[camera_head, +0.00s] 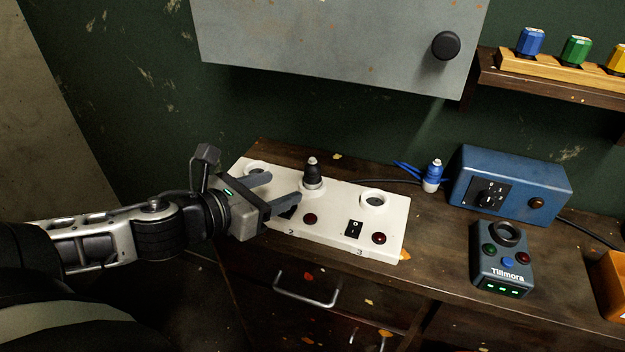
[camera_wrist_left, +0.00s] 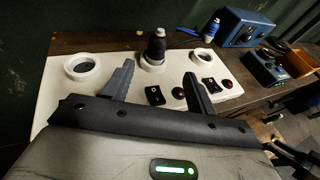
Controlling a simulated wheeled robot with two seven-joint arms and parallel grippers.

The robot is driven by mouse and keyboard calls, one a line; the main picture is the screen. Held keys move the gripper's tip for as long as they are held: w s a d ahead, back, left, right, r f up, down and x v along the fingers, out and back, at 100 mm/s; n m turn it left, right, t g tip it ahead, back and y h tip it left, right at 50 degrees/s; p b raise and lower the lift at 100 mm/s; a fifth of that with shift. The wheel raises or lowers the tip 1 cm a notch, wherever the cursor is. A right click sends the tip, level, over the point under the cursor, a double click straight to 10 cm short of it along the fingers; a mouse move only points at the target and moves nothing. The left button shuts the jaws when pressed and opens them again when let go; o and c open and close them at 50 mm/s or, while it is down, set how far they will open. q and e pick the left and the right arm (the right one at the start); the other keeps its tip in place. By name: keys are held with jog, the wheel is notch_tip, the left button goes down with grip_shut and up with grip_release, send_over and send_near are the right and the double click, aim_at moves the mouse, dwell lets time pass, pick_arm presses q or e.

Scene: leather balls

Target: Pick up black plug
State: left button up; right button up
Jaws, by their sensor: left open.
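The black plug (camera_head: 312,171) stands upright in the middle socket of a white panel (camera_head: 335,228) on the wooden counter. It also shows in the left wrist view (camera_wrist_left: 155,46), beyond and between my fingers. My left gripper (camera_head: 285,188) is open and empty above the left part of the panel, its fingers pointing toward the plug. The fingertips are short of the plug and apart from it. In the left wrist view the two fingers (camera_wrist_left: 160,80) frame the plug from either side. My right gripper is not in view.
The panel has empty round sockets at left and right (camera_head: 375,199), with switches and red buttons. A blue plug (camera_head: 432,176), a blue box (camera_head: 510,187) and a dark Tillmora device (camera_head: 502,260) stand to the right. A grey cabinet (camera_head: 340,40) hangs above the counter.

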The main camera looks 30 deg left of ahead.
aim_at(306, 174)
pick_arm(q)
jog(key=shift+b+x, duration=0.6)
jog(key=shift+x, duration=2.2)
jog(key=shift+a+x, duration=0.15)
jog(key=shift+x, duration=0.9)
jog(key=shift+a+x, duration=0.15)
jog(key=shift+x, duration=0.9)
jog(key=shift+w+d+f, duration=0.1)
jog(key=shift+w, duration=0.45)
jog(key=c, duration=1)
